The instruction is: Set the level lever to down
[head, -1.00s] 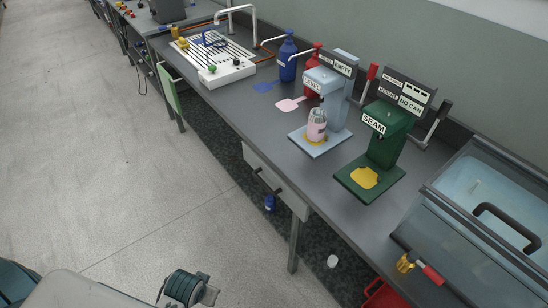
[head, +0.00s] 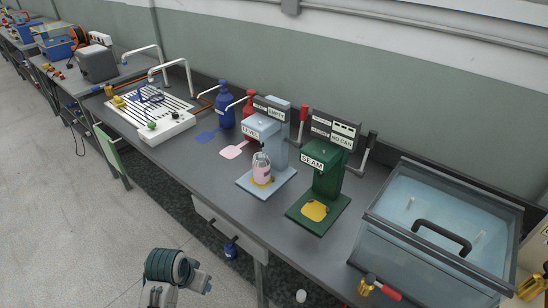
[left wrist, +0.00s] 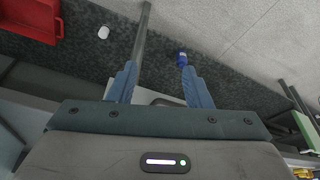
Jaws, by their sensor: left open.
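The light-blue LEVEL machine (head: 275,155) stands on the grey counter with a small sign reading EMPTY. Its lever (head: 303,114) has a red handle and stands up on the machine's right side. A jar with pink contents (head: 262,170) stands on the machine's base plate. My left arm shows at the bottom of the head view, well away from the lever. My left gripper (left wrist: 160,84) is open and empty in the left wrist view, its two blue fingers apart. My right gripper is in neither view.
A lidded glass-like box (head: 440,225) fills the counter's right. A white slatted tray (head: 180,128) lies left. A red bin (left wrist: 30,20) is near the floor.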

